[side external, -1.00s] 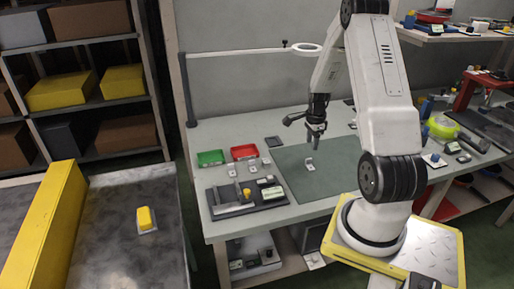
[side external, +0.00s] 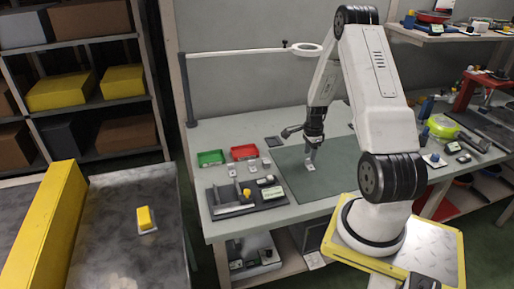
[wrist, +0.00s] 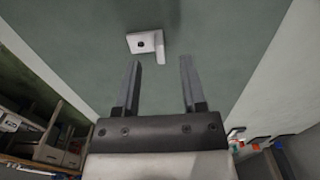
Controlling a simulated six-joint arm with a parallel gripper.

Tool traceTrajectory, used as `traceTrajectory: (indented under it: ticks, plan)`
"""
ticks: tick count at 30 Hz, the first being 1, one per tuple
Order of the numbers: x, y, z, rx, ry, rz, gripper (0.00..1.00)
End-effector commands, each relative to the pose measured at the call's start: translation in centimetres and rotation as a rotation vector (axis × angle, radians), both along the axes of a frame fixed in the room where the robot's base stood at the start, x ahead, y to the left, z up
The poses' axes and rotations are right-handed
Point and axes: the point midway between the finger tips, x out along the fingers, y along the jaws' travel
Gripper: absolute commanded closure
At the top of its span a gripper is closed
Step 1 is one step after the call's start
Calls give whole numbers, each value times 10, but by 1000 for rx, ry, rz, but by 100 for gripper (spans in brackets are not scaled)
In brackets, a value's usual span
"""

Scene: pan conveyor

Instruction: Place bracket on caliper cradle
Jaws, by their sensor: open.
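A small light-grey L-shaped bracket (side external: 310,167) stands on the green mat (side external: 330,182). In the wrist view the bracket (wrist: 143,42) shows a dark hole and lies just beyond the fingertips, left of the middle between them. My gripper (side external: 310,154) points down close above the bracket. In the wrist view my gripper (wrist: 161,62) has its fingers apart with nothing between them. A dark fixture board (side external: 254,206) at the table's front left carries a grey angled block, a yellow knob and small devices. I cannot tell which part is the caliper cradle.
A green tray (side external: 211,157) and a red tray (side external: 244,151) stand behind the board, with small light parts near them. A ring lamp (side external: 304,48) hangs on an arm at the back. The mat around the bracket is clear.

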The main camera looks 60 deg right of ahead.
Motion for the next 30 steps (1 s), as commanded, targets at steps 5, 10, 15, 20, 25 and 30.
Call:
traceTrajectory:
  ticks: [5, 10, 15, 20, 25, 30]
  plan:
    - [0, 1, -19, 1, 1, 0, 47]
    - [1, 0, -29, -2, -1, 0, 47]
    - [1, 0, -31, -2, -1, 0, 47]
    - [1, 0, -30, -2, -1, 0, 47]
    - [1, 0, -30, -2, -1, 0, 47]
    - [1, 0, -30, -2, -1, 0, 85]
